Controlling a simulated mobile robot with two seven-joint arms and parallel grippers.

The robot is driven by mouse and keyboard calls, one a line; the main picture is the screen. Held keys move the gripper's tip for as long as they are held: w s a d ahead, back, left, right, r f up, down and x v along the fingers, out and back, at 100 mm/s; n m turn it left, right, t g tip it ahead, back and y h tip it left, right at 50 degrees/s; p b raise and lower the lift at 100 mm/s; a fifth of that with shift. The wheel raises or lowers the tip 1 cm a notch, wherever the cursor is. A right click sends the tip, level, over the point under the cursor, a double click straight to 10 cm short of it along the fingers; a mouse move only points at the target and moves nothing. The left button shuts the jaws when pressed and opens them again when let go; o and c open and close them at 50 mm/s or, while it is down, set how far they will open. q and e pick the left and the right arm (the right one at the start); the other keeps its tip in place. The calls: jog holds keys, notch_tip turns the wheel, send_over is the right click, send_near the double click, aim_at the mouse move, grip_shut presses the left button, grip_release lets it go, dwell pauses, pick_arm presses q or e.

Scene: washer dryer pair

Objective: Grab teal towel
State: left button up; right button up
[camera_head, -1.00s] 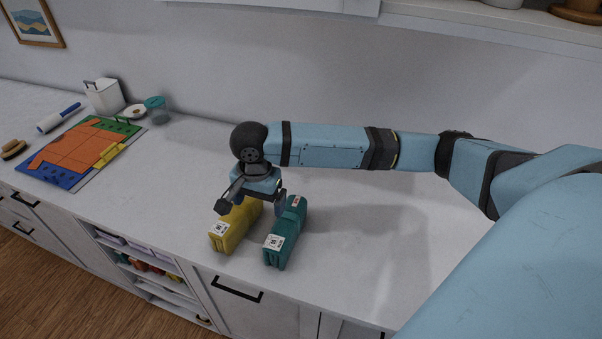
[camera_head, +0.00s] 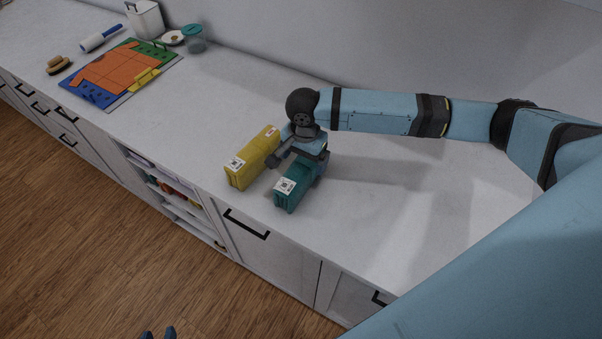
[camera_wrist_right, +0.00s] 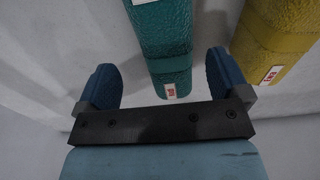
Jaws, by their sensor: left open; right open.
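The teal towel (camera_head: 297,187) is a folded, upright block with a white tag, standing on the white counter in the head view. My right gripper (camera_head: 296,168) is over its rear part, partly hiding it. In the right wrist view the teal towel (camera_wrist_right: 160,40) runs up between the two blue fingers of the right gripper (camera_wrist_right: 165,80). These fingers are open, with a gap visible on each side of the towel. Only the blue fingertips of my left gripper (camera_head: 158,333) show at the bottom edge of the head view, apart and far from the towel.
A yellow towel (camera_head: 252,160) stands close to the left of the teal one; it also shows in the right wrist view (camera_wrist_right: 278,30). The counter (camera_head: 400,200) is clear to the right. A folding board (camera_head: 115,75), brush (camera_head: 60,66) and lint roller (camera_head: 100,38) lie farther left.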

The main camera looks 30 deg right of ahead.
aim_at(301, 165)
jog(key=shift+w+a+f+p, duration=0.15)
jog(key=shift+f+p, duration=0.15)
jog(key=shift+f, duration=1.25)
jog(key=shift+w+a+f+p, duration=0.15)
jog(key=shift+f+p, duration=0.1)
jog(key=shift+f, duration=1.25)
jog(key=c, duration=1.2)
jog(key=shift+r, duration=0.1)
